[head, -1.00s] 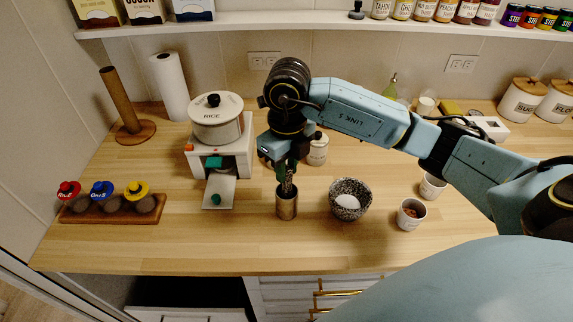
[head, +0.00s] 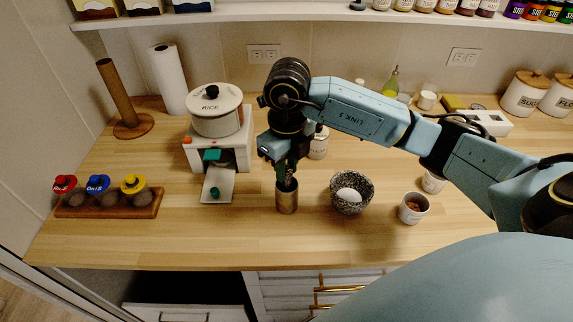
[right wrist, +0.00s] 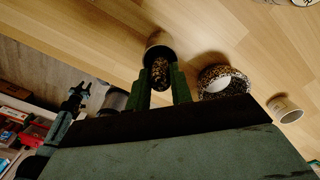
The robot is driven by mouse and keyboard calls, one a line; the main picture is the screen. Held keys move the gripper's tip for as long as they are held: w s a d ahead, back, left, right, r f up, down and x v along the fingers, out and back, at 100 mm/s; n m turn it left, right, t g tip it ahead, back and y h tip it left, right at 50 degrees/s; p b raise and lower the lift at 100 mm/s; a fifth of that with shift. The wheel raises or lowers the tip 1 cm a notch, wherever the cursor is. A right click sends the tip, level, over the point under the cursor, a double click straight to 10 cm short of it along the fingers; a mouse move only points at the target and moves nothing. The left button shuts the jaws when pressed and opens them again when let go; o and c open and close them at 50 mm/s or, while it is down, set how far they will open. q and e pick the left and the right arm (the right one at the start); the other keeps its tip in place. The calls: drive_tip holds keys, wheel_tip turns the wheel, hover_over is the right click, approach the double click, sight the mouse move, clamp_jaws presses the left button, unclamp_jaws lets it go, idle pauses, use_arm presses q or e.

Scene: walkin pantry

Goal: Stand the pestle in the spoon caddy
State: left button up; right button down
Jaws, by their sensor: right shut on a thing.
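The spoon caddy (head: 287,199) is a brown metallic cylinder standing upright near the counter's front. My right gripper (head: 287,174) is just above it, pointing down, and is shut on the speckled pestle (right wrist: 160,72). In the right wrist view the pestle is between the two fingers, its far end at the mouth of the caddy (right wrist: 158,40). Its lower end seems to be inside the rim, but how deep is hidden. My left gripper (right wrist: 75,98) seems to show small and dark at the left of the right wrist view; its jaws are unclear.
A small cup (head: 412,208) is farther right. The rice dispenser (head: 218,144) and the rack of jars (head: 108,203) stand left. The counter front is clear.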

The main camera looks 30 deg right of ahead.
drive_tip(key=shift+f+b, duration=0.55)
drive_tip(key=shift+f, duration=0.05)
idle(0.6)
drive_tip(key=c, duration=1.2)
unclamp_jaws()
drive_tip(key=shift+o, duration=0.5)
drive_tip(key=o, duration=0.4)
drive_tip(key=shift+r+p, duration=2.4)
drive_tip(key=shift+r, duration=1.15)
drive_tip(key=shift+f, duration=0.1)
